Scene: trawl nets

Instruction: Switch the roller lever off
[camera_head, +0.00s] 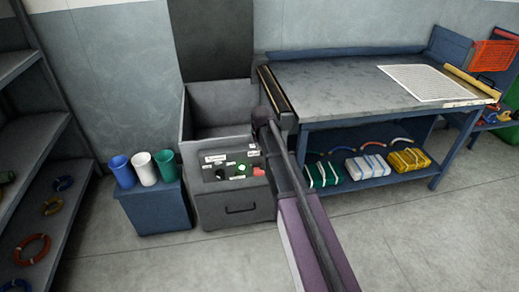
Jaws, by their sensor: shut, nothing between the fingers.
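A grey machine cabinet (235,213) stands against the wall, left of the workbench. Its sloped control panel (212,174) carries white labels, a dark knob (220,173), a green button (241,168) and a small red control (259,171). The labels are too small to read, so I cannot tell which control is the roller lever or how it is set. My arm crosses in front of the panel's right side and may hide part of it. I cannot make out my gripper or its fingers in this view.
A blue box (155,210) with blue, white and green cups stands left of the cabinet. The workbench (345,88) on the right holds a white sheet (425,83) and has wrapped bundles below. A shelf rack (50,160) stands far left. The front floor is clear.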

